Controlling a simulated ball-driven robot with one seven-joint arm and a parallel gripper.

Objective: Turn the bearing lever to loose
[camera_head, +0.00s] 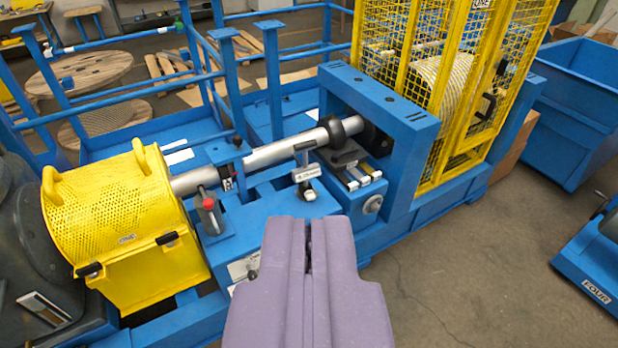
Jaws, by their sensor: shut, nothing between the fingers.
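Two small levers are on the blue chain drive frame (385,108), and I cannot tell which is the bearing lever. One is a lever with a grey and red grip (209,205), beside the yellow perforated guard. The other is a lever with a pale, labelled handle (306,173), in front of the shaft; its lettering is too small to read. My purple gripper (308,222) is shut and empty at the bottom centre of the view. It appears apart from both levers and hides part of the frame behind it.
A steel shaft (265,154) runs from the yellow perforated guard (110,225) to the blue frame. A tall yellow mesh cage (410,45) stands at the back right. A blue bin (575,105) is further right. Grey floor (470,260) is open at the right.

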